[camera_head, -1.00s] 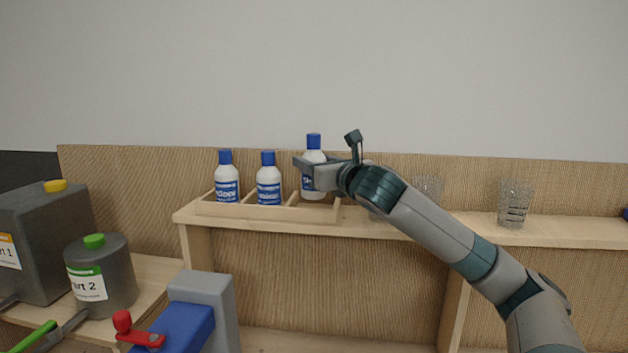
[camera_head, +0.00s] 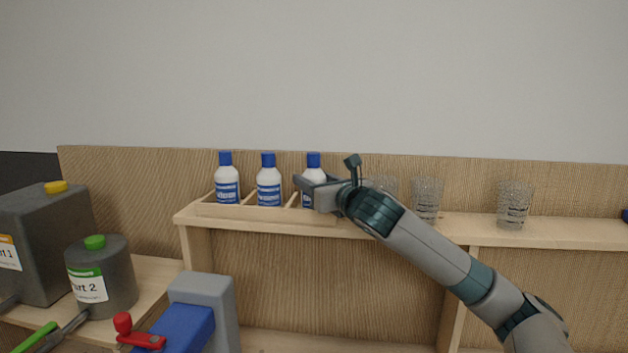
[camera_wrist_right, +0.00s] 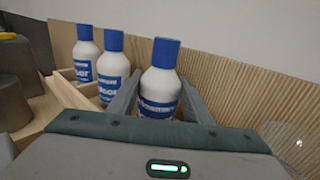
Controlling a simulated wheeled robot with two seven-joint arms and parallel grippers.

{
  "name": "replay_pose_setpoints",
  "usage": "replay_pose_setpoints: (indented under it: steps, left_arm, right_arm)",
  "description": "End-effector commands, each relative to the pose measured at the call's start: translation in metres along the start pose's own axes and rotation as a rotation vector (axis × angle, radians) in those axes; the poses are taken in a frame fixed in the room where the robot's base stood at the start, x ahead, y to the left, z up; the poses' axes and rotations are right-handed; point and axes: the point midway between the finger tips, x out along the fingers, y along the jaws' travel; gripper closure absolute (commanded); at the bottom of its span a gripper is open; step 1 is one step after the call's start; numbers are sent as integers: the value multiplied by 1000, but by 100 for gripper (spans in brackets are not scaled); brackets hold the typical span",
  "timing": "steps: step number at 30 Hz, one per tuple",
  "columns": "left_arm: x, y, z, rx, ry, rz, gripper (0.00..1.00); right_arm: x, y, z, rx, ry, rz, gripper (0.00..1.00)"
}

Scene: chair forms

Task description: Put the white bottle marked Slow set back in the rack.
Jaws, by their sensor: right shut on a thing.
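A white bottle with a blue cap and blue label (camera_head: 313,173) is in the right compartment of the wooden rack (camera_head: 265,212), upright. Its label is partly covered and I cannot read it. My right gripper (camera_head: 312,190) is shut on this bottle from the right. In the right wrist view the bottle (camera_wrist_right: 160,85) stands between the two fingers (camera_wrist_right: 155,103). Two similar bottles stand in the other compartments, a left one (camera_head: 226,180) and a middle one (camera_head: 268,182). The bottle's base is hidden in the head view. My left gripper is not in view.
The rack sits at the left end of a wooden shelf (camera_head: 560,232). Clear glasses, one of them here (camera_head: 515,205), stand to the right, some close behind my right arm. Grey containers (camera_head: 100,278) and a blue and grey object (camera_head: 205,310) are at lower left.

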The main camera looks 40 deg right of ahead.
Motion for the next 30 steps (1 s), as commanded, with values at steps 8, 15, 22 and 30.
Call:
replay_pose_setpoints:
  steps: [8,15,22,30]
  left_arm:
    - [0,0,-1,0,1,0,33]
    - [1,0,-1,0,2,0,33]
    - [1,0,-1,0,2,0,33]
    - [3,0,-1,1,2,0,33]
  right_arm:
    - [0,0,-1,0,-2,0,79]
    - [0,0,-4,0,-1,0,41]
    - [0,0,-3,0,-1,0,36]
    - [-3,-1,-2,-1,-1,-1,36]
